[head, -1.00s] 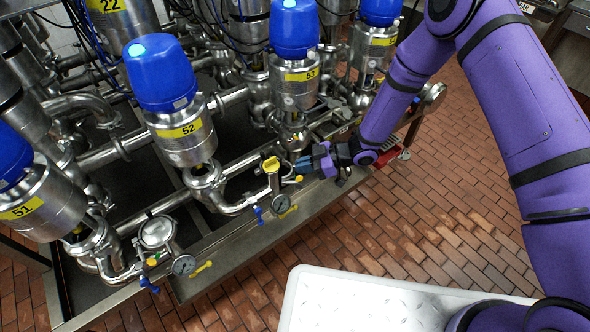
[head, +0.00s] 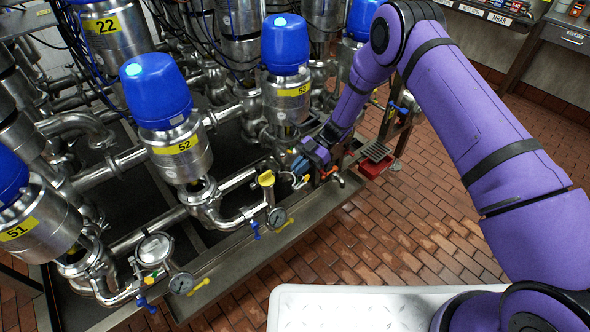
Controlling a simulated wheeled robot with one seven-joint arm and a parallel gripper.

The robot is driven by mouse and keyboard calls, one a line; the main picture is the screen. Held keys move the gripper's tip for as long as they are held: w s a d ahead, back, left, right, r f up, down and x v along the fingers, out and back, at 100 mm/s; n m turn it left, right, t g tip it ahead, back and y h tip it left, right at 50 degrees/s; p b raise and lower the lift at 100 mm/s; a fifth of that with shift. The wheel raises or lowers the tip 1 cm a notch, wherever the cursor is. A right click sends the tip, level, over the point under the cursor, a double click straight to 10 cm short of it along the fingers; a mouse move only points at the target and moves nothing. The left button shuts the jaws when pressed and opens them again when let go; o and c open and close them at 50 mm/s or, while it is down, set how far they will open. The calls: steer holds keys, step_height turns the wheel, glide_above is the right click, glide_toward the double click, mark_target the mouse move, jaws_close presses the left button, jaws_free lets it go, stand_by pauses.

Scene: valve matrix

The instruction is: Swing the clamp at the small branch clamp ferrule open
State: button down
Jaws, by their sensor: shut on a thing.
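My gripper (head: 301,166) is at the front rail below valve 53, with its blue fingertips pointing left and down into small fittings. It is shut on a small part there, apparently the clamp at the small branch; my fingers hide most of it. The ferrule itself is too small and too covered to make out. Small white and orange fittings (head: 302,181) show just below the fingers. I cannot tell from this view how far the clamp is swung.
A small tap with a red handle (head: 329,173) is close right. Valve 53 (head: 287,95) rises behind. The brick floor (head: 400,220) in front is clear.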

steer(key=shift+a+r, duration=0.1)
stand_by(0.3)
steer(key=c, duration=1.3)
jaws_free()
steer(key=shift+w, duration=0.1)
steer(key=v, duration=1)
steer(key=shift+w+d, duration=0.25)
steer(key=shift+d, duration=0.05)
